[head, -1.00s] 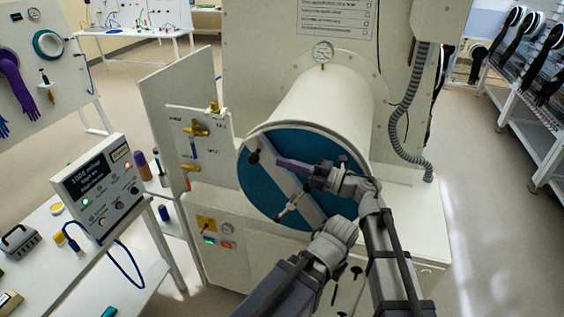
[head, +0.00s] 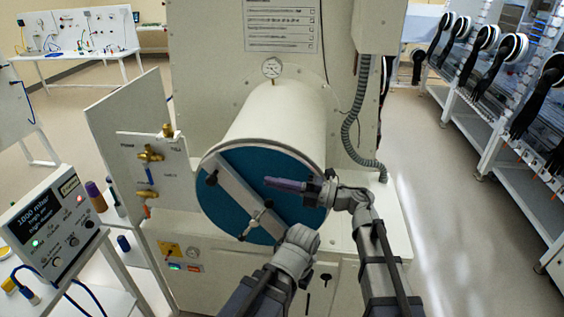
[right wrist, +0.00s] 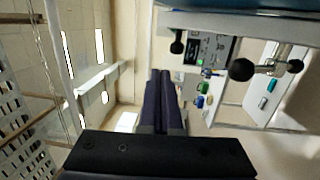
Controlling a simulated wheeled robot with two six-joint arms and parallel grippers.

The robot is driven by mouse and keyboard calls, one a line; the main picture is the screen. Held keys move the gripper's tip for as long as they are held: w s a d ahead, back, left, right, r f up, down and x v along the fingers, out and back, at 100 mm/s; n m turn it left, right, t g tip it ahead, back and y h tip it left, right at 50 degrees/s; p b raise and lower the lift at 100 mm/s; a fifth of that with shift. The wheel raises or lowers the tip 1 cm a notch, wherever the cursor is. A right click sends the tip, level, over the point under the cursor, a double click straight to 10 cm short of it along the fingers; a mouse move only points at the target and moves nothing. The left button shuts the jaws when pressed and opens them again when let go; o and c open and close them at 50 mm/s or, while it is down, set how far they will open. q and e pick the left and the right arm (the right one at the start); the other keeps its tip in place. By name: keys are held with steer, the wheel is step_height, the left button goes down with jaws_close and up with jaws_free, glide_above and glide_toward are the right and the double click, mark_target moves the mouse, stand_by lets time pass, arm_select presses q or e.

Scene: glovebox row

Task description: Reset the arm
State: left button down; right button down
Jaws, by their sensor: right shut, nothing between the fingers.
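My right gripper (head: 268,182) is in front of the round blue door (head: 229,217) of the white cylindrical chamber. Its purple fingers are shut together with nothing between them. They point left, and part of the door's grey diagonal bar (head: 238,190) lies just left of their tips. In the right wrist view the shut dark fingers (right wrist: 160,73) reach into free space. There, a black knob (right wrist: 241,69) on a metal lever shows to their right, apart from them. A grey arm link of mine covers the door's lower right. My left gripper cannot be seen.
A gauge panel (head: 57,229) reading 1000 mbar stands on a bench at left. A valve board (head: 153,175) with brass fittings is left of the chamber. A corrugated hose (head: 352,140) hangs at right. Gloveboxes (head: 500,70) line the far right, with clear floor before them.

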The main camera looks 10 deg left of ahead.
steer(key=w+d+r+m+t+h, duration=0.3)
steer(key=w+d+m+t+h, duration=0.7)
steer(key=w+d+m+t, duration=0.6)
steer(key=s+d+f+m+g+h, duration=0.3)
steer(key=d+f+m+h, duration=0.3)
steer(key=d+f+m, duration=0.15)
steer(key=s+d+f+m+g+h, duration=0.2)
steer(key=s+d+f+m+h, duration=0.1)
steer(key=d+f+m+h, duration=0.45)
steer(key=s+a+f+m+g+y, duration=0.1)
steer(key=s+f+m+g+y, duration=0.1)
steer(key=s+f+g, duration=0.6)
steer(key=s+f+m+g+y, duration=0.2)
steer(key=s+f+g, duration=0.15)
steer(key=s, duration=0.85)
steer(key=s+a+f+n+b, duration=0.2)
steer(key=s+a+f+b, duration=0.1)
steer(key=a+f+b, duration=0.1)
steer(key=s+a+f+n+g+b, duration=0.1)
steer(key=s+a+f+b, duration=0.2)
steer(key=a, duration=0.4)
steer(key=shift+s+a+f+n+h+b, duration=0.25)
steer(key=shift+f+n+h+b, duration=0.15)
steer(key=shift+f+b, duration=0.4)
